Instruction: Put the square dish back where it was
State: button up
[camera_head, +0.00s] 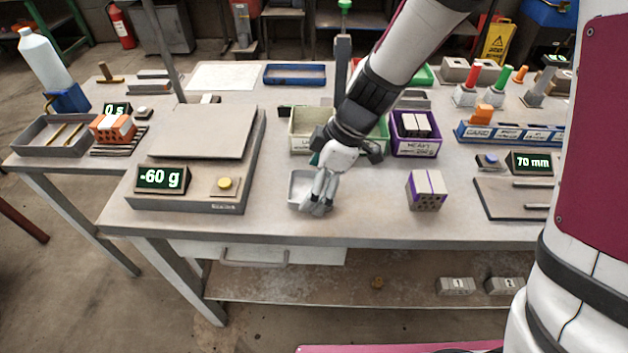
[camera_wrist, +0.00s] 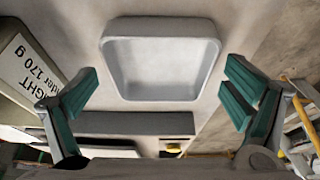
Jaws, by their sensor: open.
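The square dish (camera_head: 297,190) is pale grey, shallow and empty. It stands on the table to the right of the scale, near the front edge, partly hidden behind my gripper (camera_head: 318,205). In the wrist view the dish (camera_wrist: 160,60) lies ahead, with its rim between and beyond the fingers of my gripper (camera_wrist: 158,95). The teal-padded fingers are spread wide, apart from the dish, with nothing between them. The scale (camera_head: 205,135) has a bare plate, and its display (camera_head: 163,178) reads -60 g.
A cream bin (camera_head: 298,143) marked for light bricks stands behind the dish, with a purple bin (camera_head: 415,148) to its right. A hollow brick (camera_head: 426,190) with purple stripes stands right of the dish. The table between dish and brick is clear.

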jog(key=shift+r+p, duration=0.3)
jog(key=shift+r, duration=0.05)
jog(key=v, duration=1.1)
jog(key=s+d+r+m+t+h, duration=0.1)
jog(key=s+d+r+m+h, duration=0.1)
jog(key=s+d+r+m, duration=0.2)
jog(key=s+d+r+m+t+h, duration=0.1)
jog(key=s+d+r+m, duration=0.3)
jog(key=s+d+m, duration=0.7)
jog(key=s+m+h, duration=0.1)
jog(key=s+m, duration=0.1)
jog(key=s, duration=0.5)
jog(key=shift+s+d+r+m+t, duration=0.15)
jog(key=shift+d+r+m+t, duration=0.15)
jog(key=shift+r+m, duration=0.1)
notch_tip(320, 180, up, 7)
jog(key=t+p, duration=0.1)
jog(key=p, duration=0.4)
jog(key=shift+f+p, duration=0.25)
jog(key=shift+p, duration=0.15)
